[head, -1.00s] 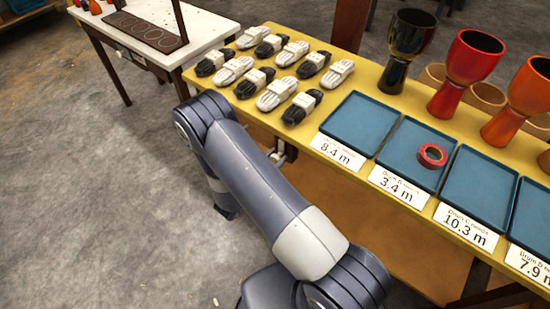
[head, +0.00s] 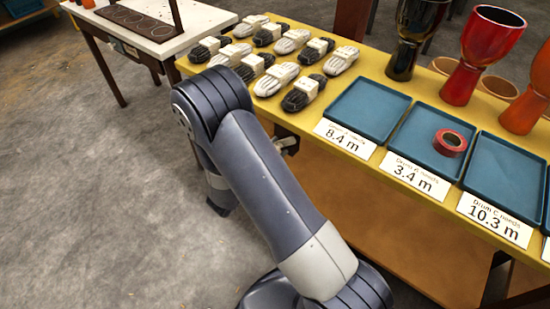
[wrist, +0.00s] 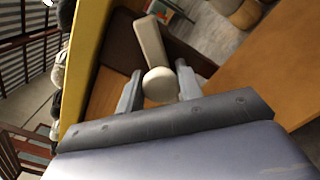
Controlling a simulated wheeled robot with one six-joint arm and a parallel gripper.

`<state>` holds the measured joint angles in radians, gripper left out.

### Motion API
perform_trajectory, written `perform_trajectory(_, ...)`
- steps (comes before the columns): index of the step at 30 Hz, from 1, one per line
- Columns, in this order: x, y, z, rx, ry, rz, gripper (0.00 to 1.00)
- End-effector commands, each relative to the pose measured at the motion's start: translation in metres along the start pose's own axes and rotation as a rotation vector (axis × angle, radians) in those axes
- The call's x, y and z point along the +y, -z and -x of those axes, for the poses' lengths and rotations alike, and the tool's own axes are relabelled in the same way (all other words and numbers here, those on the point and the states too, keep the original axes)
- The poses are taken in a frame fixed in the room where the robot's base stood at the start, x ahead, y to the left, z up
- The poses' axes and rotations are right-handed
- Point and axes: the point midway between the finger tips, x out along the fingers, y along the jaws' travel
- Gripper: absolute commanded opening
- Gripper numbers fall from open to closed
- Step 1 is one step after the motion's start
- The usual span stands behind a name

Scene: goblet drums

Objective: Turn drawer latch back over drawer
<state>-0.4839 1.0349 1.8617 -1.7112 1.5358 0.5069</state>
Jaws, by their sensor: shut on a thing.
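The drawer latch (wrist: 150,42) is a pale beige lever with a round knob at its near end, in the middle of the wrist view. My gripper (wrist: 160,74) has one grey finger on each side of the knob and is shut on it. A dark brown panel (wrist: 122,52) lies behind the latch; I cannot tell if it is the drawer front. In the head view my arm hides most of the gripper and the drawer area. Only a small dark and grey piece shows at the table's front edge, and I cannot tell which part it is.
The yellow table (head: 318,155) carries several black and white bundles, blue trays (head: 368,107) with number cards, a red tape roll (head: 450,142) and goblet drums (head: 482,55). A white table (head: 205,18) stands at the back left. Grey floor left of my arm is clear.

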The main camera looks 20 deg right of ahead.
Motion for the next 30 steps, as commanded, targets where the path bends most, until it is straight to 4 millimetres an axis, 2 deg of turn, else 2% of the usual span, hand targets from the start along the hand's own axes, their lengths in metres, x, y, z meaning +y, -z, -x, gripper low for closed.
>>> perform_trajectory(1,-0.0052,0.0053,0.0000,0.000,0.000,-0.048,0.12)
perform_trajectory(18,-0.0076,0.0059,0.0001,0.000,0.000,-0.570,0.12)
perform_trajectory(30,-0.0058,0.0036,0.0001,0.000,0.001,-0.788,0.12)
